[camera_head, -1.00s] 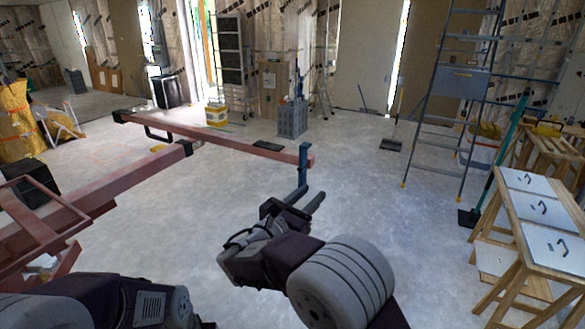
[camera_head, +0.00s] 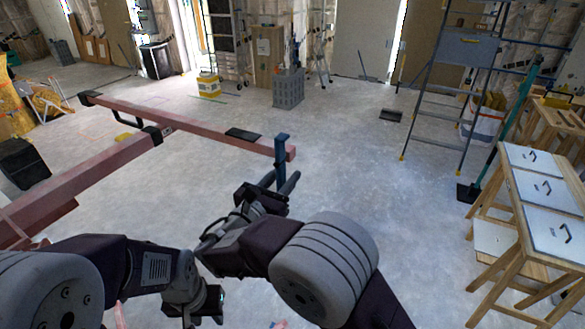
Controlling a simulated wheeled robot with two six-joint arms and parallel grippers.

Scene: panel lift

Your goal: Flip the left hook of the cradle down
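The cradle (camera_head: 200,118) is a long pinkish-red crossbar with black pads, joined to a thick red arm from the lower left. A blue hook (camera_head: 281,150) stands upright at the crossbar's right end. I see no matching blue hook at the left end, where a black cap (camera_head: 88,98) shows. My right gripper (camera_head: 282,184) is open at the lower part of the blue hook; I cannot tell if it touches. My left gripper (camera_head: 208,305) hangs low near the bottom edge, well short of the crossbar; its fingers are too unclear to judge.
A black bent handle (camera_head: 127,118) hangs under the crossbar's left part. A wooden stand with white panels (camera_head: 545,190) is at the right, with a ladder (camera_head: 430,110) behind it. A grey crate (camera_head: 288,90) stands at the back. The middle floor is clear.

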